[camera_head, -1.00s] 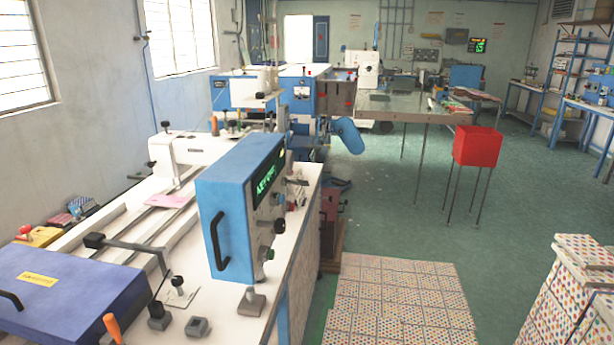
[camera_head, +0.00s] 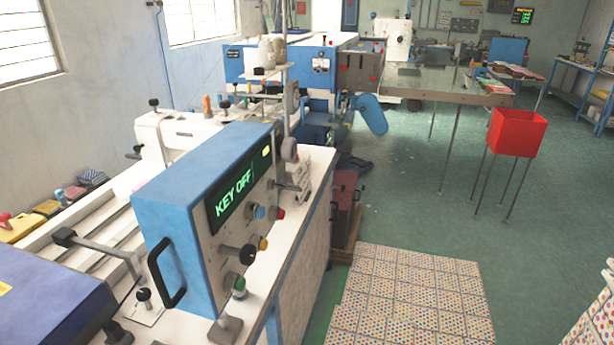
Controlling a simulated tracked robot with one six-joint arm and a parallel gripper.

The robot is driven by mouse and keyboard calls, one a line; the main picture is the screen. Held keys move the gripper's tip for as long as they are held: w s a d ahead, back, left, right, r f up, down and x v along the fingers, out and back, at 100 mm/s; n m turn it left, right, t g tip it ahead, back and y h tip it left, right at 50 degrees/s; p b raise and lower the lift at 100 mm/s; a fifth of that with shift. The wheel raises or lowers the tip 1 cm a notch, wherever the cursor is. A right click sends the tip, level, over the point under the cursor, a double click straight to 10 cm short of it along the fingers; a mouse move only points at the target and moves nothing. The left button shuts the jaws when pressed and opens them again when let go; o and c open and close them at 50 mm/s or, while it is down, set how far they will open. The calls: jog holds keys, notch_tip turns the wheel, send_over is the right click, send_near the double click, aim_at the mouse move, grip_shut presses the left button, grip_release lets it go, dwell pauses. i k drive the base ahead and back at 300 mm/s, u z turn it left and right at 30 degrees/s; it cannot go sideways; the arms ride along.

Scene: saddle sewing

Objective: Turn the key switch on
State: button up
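A blue control box (camera_head: 205,170) with a pale front panel stands on the white machine table. Its dark display (camera_head: 238,188) reads "KEY OFF" in green letters. Below the display are a blue button (camera_head: 259,212), a red button (camera_head: 279,213), an orange button (camera_head: 262,243), a black knob (camera_head: 246,254) and a green button (camera_head: 239,284). I cannot tell for sure which control is the key switch; the black knob stands out most from the panel. My gripper is not in view.
The white machine table (camera_head: 300,240) runs along the left, between me and the wall. Pale dotted tiles (camera_head: 410,295) cover the floor right of it. A red bin (camera_head: 517,133) on thin legs stands further back right. Open green floor (camera_head: 400,190) lies between.

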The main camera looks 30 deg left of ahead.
aim_at(271, 184)
jog(key=i, duration=1)
jog(key=u, duration=3.35)
